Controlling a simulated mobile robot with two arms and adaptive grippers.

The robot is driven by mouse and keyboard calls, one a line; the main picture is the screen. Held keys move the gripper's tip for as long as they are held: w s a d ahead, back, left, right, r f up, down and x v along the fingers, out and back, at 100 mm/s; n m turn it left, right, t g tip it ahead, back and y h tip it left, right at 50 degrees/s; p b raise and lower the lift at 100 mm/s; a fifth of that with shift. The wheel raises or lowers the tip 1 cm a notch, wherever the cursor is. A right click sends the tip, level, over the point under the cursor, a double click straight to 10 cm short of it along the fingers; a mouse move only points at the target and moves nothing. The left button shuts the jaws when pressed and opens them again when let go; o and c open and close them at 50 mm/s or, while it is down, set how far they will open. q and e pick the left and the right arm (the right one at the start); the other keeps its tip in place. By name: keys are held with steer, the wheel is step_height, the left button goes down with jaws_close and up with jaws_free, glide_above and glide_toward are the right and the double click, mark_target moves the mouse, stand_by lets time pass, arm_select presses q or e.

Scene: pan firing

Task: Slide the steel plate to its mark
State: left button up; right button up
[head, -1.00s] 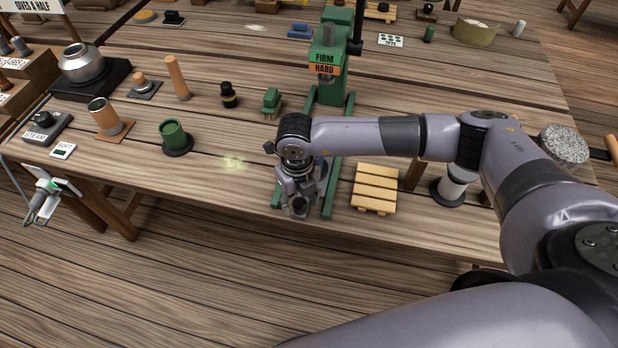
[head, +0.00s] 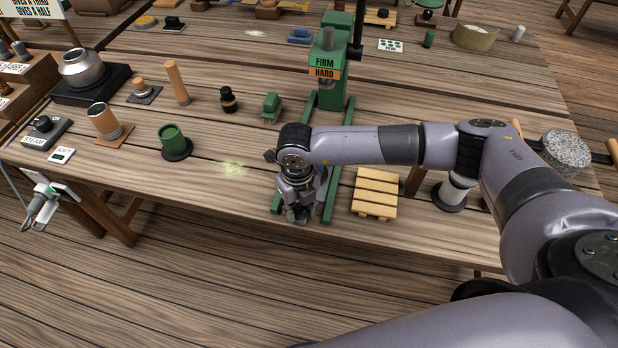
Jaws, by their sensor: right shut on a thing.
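My right gripper (head: 298,214) points down near the table's front edge, at the front of the green press (head: 333,70) and between its green rails. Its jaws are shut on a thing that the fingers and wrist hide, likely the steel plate. I cannot make out the plate's outline. A pale yellow-green patch (head: 233,168) on the tabletop lies left of the gripper; I cannot tell whether it is the plate's mark. My left gripper is out of view.
A slatted wooden pallet (head: 376,193) lies just right of the rails. A green cup (head: 173,142) and a green block-shaped tool (head: 271,107) stand to the left. My right forearm spans the table's right half. The front strip left of the gripper is clear.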

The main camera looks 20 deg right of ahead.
steer(key=c, duration=0.4)
steer(key=shift+o, duration=0.2)
steer(key=shift+w+d, duration=0.1)
steer(key=shift+w, duration=0.05)
steer(key=shift+w+d+b, duration=0.7)
steer(key=shift+w, duration=0.35)
steer(key=shift+w+d+b, duration=0.65)
steer(key=shift+w+d, duration=0.05)
steer(key=shift+w, duration=0.3)
steer(key=shift+w+d+b, duration=0.7)
steer(key=shift+w, duration=0.35)
steer(key=shift+w+d+b, duration=0.85)
steer(key=shift+w+b, duration=0.1)
steer(key=shift+w, duration=0.35)
steer(key=shift+w+d+b, duration=0.85)
steer(key=shift+w+b, duration=0.05)
steer(key=shift+w, duration=0.35)
steer(key=shift+w+d+b, duration=0.85)
steer(key=shift+w+b, duration=0.1)
steer(key=shift+w, duration=0.35)
steer(key=o, duration=1.2)
steer(key=shift+r, duration=0.1)
